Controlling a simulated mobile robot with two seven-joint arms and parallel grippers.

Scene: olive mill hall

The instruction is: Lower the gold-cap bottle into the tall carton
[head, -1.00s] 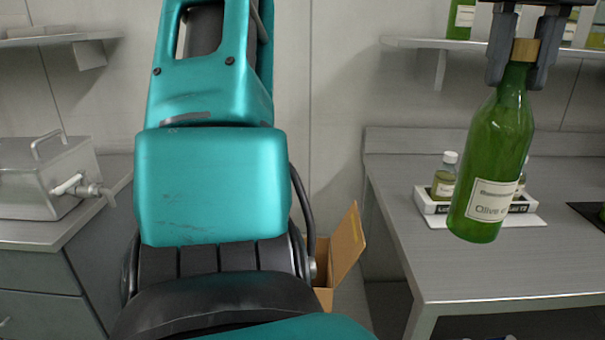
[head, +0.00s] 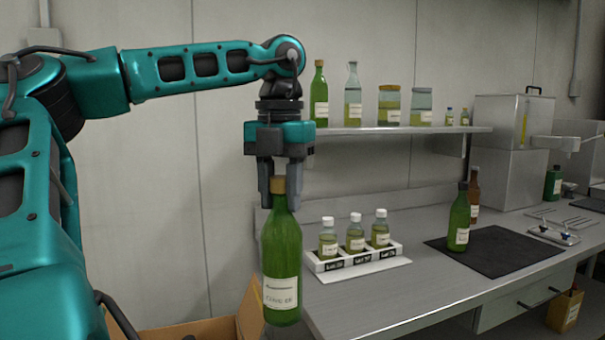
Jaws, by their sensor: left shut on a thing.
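The gold-cap bottle (head: 282,255) is green glass with a white label and hangs upright from my left gripper (head: 279,196). The fingers are shut around its neck just below the gold cap (head: 279,185). The bottle is in front of the left end of the steel bench. An open cardboard carton (head: 250,310) shows at the bottom edge, left of the bottle; only its flaps and upper rim are in view, and its inside is hidden. I cannot tell how high the bottle is above it. My right gripper is not in view.
A white rack (head: 352,263) with three small bottles stands on the bench (head: 370,305). A dark mat (head: 497,252) bears a green bottle (head: 459,220); a brown bottle (head: 474,195) stands behind. A wall shelf (head: 400,130) holds several bottles and jars.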

